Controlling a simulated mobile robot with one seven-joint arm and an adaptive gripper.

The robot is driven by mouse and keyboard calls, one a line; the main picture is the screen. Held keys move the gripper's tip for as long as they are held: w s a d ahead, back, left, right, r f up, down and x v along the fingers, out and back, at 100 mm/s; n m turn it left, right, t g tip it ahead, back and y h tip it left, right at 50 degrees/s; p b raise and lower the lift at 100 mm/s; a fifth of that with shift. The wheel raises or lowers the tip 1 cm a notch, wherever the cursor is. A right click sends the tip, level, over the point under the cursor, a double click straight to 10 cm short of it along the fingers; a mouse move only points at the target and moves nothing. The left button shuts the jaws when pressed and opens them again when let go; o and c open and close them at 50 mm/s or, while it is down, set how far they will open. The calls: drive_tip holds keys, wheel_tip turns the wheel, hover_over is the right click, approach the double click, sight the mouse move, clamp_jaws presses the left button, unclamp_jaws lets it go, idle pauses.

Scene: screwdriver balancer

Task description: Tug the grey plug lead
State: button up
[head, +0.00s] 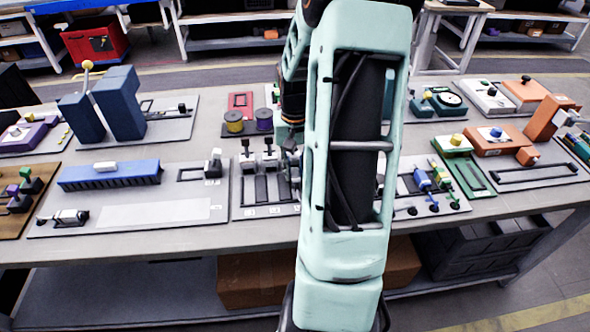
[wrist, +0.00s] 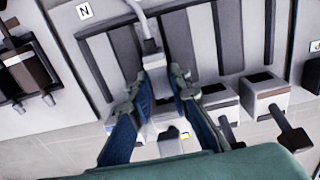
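In the wrist view, a grey plug (wrist: 153,59) with a pale lead rising from its top stands on a grey panel (wrist: 107,33) with dark slots. My gripper (wrist: 159,84) has its two blue fingers apart, one on each side of the plug's lower part. I see no clear contact between the fingers and the plug. A pale block (wrist: 168,146) with a small yellow and blue mark shows lower down between the fingers. In the head view my arm hides the gripper and the plug.
Grey blocks with dark levers (wrist: 265,97) stand close right of the fingers in the wrist view. In the head view, slotted levers (head: 268,172) stand left of my arm, and coloured plugs (head: 422,180) to its right. Device boards crowd the table (head: 235,236).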

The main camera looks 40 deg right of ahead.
clamp_jaws()
drive_tip(key=shift+o, duration=1)
unclamp_jaws()
clamp_jaws()
drive_tip(key=shift+s+a, duration=0.1)
drive_tip(key=shift+s, duration=0.1)
drive_tip(key=shift+w, duration=0.15)
drive_tip(key=o, duration=0.7)
unclamp_jaws()
